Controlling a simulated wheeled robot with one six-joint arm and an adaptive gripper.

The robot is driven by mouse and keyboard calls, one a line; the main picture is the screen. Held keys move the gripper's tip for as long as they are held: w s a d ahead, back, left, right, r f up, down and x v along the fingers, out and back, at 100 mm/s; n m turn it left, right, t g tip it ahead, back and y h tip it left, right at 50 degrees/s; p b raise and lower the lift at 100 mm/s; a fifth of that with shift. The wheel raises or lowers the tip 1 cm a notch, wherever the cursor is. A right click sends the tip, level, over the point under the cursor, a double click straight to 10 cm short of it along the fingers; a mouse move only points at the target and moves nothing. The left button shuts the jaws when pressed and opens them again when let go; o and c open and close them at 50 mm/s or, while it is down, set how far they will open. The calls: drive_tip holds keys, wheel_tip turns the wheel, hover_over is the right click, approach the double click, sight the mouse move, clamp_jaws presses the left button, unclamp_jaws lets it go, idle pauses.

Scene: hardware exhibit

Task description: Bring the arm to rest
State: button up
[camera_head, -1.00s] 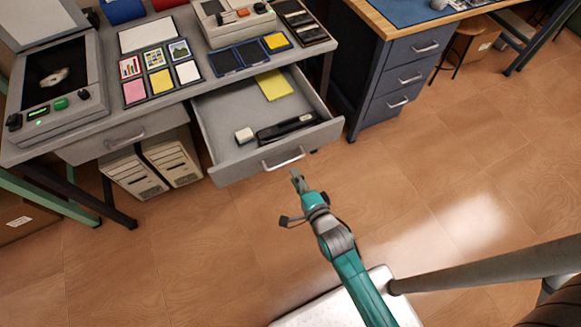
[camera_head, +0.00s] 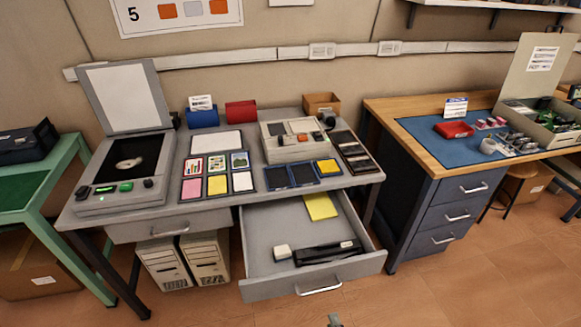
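Only a small tip of my gripper (camera_head: 335,320) shows at the bottom edge of the head view, below the open drawer's handle. The rest of my arm is out of the picture. Whether the fingers are open or shut cannot be made out. The open drawer (camera_head: 262,283) of the grey desk (camera_head: 75,217) is pulled out in front of it. In the drawer lie a yellow pad (camera_head: 320,206), a black elongated tool (camera_head: 327,252) and a small white block (camera_head: 282,252).
A flatbed scanner (camera_head: 128,188) with its lid up, cards and a grey device (camera_head: 292,148) stand on the desk. A wood-topped workbench (camera_head: 425,158) is at right and a green table (camera_head: 55,170) at left. The floor at lower right (camera_head: 480,285) is clear.

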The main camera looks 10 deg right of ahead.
drive_tip(key=s+r+n, duration=0.7)
drive_tip(key=s+n, duration=0.2)
drive_tip(key=s, duration=0.4)
drive_tip(key=s+r+n, duration=0.8)
drive_tip(key=s+n, duration=0.1)
drive_tip(key=s, duration=0.4)
drive_tip(key=shift+s+g, duration=0.3)
drive_tip(key=shift+g, duration=0.1)
